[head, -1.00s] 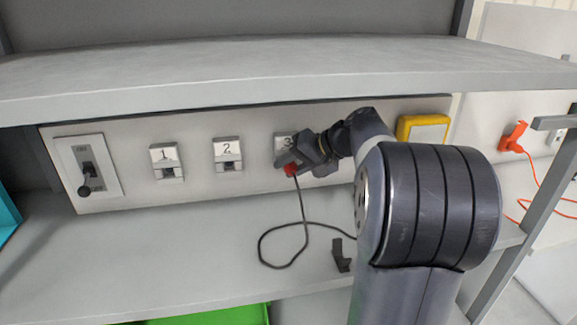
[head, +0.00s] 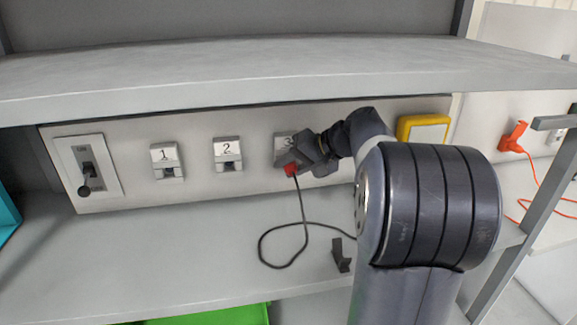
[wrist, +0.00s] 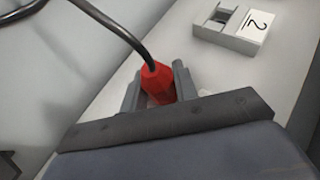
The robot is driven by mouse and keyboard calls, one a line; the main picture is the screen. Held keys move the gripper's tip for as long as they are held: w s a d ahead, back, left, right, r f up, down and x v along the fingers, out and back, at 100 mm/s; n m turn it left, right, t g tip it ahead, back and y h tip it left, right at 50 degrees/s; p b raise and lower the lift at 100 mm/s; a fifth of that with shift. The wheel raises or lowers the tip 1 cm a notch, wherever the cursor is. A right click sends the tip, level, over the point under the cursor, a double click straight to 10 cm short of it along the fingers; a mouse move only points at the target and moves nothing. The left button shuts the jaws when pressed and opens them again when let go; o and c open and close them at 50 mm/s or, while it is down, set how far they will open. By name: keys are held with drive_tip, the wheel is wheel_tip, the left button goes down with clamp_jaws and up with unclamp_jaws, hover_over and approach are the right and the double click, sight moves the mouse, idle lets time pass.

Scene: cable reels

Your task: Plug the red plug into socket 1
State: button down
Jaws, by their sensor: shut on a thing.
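The red plug (head: 291,170) is between the fingers of my gripper (head: 296,163), which is shut on it in front of socket 3 (head: 282,141). In the wrist view the red plug (wrist: 158,82) sits between the two grey fingers of my gripper (wrist: 155,88), its dark cable leaving from its near end. Socket 1 (head: 166,161) is on the panel to the left, with its slot showing empty. My gripper hides most of socket 3, so I cannot tell whether the plug touches it.
Socket 2 (head: 228,154) is empty between sockets 1 and 3; it also shows in the wrist view (wrist: 232,27). A lever switch (head: 89,170) is at the panel's left. The cable (head: 263,246) loops on the shelf near a black clip (head: 341,256). An upper shelf (head: 250,75) overhangs the panel.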

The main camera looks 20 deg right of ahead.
drive_tip(key=shift+s, duration=0.15)
drive_tip(key=shift+s+a, duration=0.1)
drive_tip(key=shift+s, duration=0.2)
drive_tip(key=shift+s+a+b, duration=0.2)
drive_tip(key=shift+s+b, duration=0.3)
drive_tip(key=shift+s, duration=0.45)
drive_tip(key=shift+s+a+b, duration=0.2)
drive_tip(key=shift+s+b, duration=0.3)
drive_tip(key=shift+s, duration=0.45)
idle(0.5)
idle(1.2)
